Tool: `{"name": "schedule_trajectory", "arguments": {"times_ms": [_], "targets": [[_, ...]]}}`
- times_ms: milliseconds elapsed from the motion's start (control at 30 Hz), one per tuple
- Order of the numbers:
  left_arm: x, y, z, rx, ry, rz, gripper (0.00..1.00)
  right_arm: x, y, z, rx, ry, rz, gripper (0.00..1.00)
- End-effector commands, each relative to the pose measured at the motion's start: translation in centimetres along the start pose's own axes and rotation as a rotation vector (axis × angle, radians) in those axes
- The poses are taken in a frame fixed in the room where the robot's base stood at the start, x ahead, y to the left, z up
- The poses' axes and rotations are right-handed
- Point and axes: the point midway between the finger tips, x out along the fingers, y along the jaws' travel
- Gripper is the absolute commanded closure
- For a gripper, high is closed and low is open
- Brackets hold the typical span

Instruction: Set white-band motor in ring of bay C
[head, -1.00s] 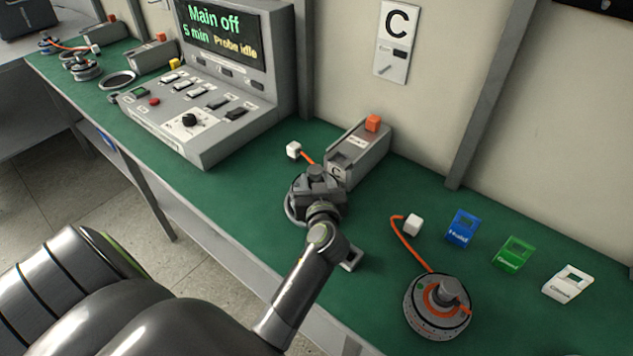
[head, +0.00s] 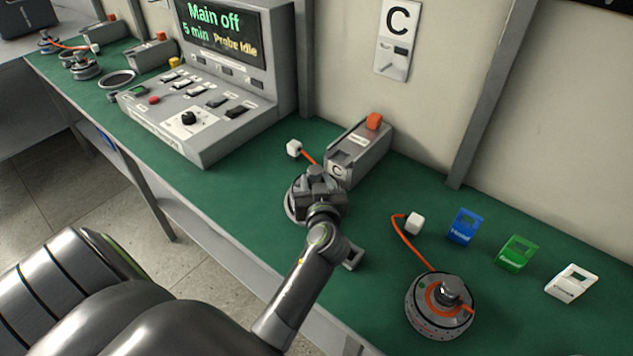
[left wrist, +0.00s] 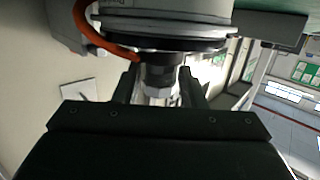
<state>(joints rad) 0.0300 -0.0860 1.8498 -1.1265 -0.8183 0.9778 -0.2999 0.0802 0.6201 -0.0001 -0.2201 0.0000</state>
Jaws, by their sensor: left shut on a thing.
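My left gripper (head: 318,182) is shut on the upright shaft of a motor (head: 296,206) at bay C. In the left wrist view the gripper (left wrist: 160,88) grips the shaft, with the round motor body (left wrist: 165,22) beyond the fingertips. An orange cable runs from this motor to a white plug (head: 294,148) on the bench. The gripper and wrist cover most of the motor in the head view, so its band colour and the ring under it are hidden. I cannot tell whether it is fully seated. My right gripper is not in view.
The bay C box (head: 358,152) with an orange top block stands just behind the held motor. Another motor (head: 440,306) with an orange cable lies front right. Blue (head: 463,226), green (head: 516,252) and white (head: 571,283) tags stand right. The console (head: 205,105) is left.

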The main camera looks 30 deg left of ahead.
Motion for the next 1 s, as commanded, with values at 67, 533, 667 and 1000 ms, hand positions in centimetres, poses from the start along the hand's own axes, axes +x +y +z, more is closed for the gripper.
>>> {"name": "schedule_trajectory", "arguments": {"times_ms": [67, 533, 667, 1000], "targets": [[0.0, 0.1, -0.3, -0.003, 0.010, 0.002, 1.00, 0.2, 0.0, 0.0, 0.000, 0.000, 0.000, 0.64], [0.1, 0.1, 0.2, -0.002, 0.008, 0.002, 0.48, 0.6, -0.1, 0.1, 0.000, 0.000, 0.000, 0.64], [0.1, 0.0, 0.3, -0.002, 0.005, 0.001, 0.37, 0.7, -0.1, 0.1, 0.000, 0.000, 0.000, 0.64], [0.1, 0.1, 0.7, 0.001, -0.004, 0.002, 0.37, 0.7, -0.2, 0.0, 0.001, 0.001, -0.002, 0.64]]}}
